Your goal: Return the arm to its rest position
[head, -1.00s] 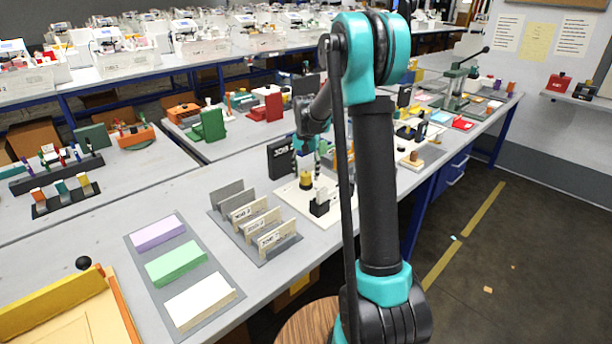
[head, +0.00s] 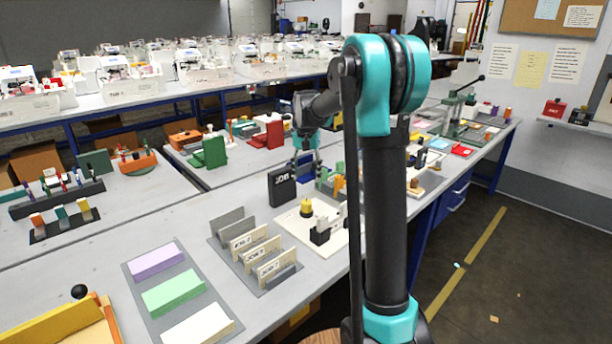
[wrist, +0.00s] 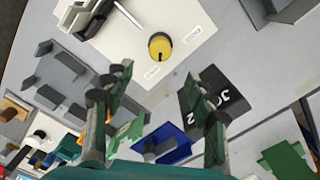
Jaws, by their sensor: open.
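My gripper (head: 307,172) hangs from my teal and black arm in the middle of the head view, above the bench. In the wrist view my gripper (wrist: 160,90) shows two fingers spread apart with nothing between them. Below it is the white plotter plate (head: 285,228) with a yellow round knob (head: 306,208), which also shows in the wrist view (wrist: 160,46). A black JOB block (head: 282,187) stands beside the plate, and it shows in the wrist view too (wrist: 215,95). My upper arm hides part of the bench behind it.
A grey rack with upright cards (head: 255,250) stands left of the plate. A tray with purple, green and white blocks (head: 172,292) lies further left. A green stand (head: 208,152) and a red one (head: 268,132) are on the bench behind.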

